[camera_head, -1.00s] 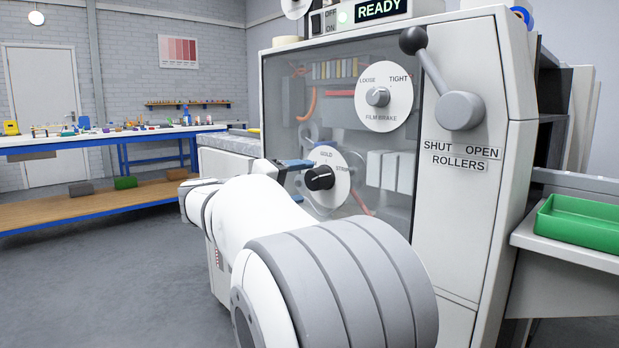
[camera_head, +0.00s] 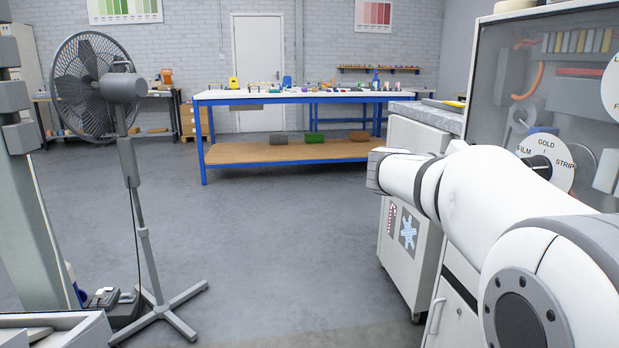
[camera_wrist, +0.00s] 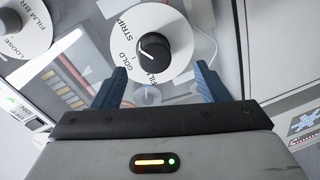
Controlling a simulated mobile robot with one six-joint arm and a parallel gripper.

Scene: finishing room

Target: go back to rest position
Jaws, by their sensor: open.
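My gripper (camera_wrist: 160,92) shows in the wrist view with its two blue fingers spread apart and nothing between them. A round white dial with a black knob (camera_wrist: 153,48) sits just beyond the fingertips, with the lettering GOLD, FILM and STRIP. The knob appears clear of both fingers.
The machine (camera_head: 500,60) stands close at the right, with a white cabinet (camera_head: 408,250) beside it. A standing fan (camera_head: 128,88) is at the left. A blue-framed workbench (camera_head: 290,97) with small items stands at the back. The floor between is open.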

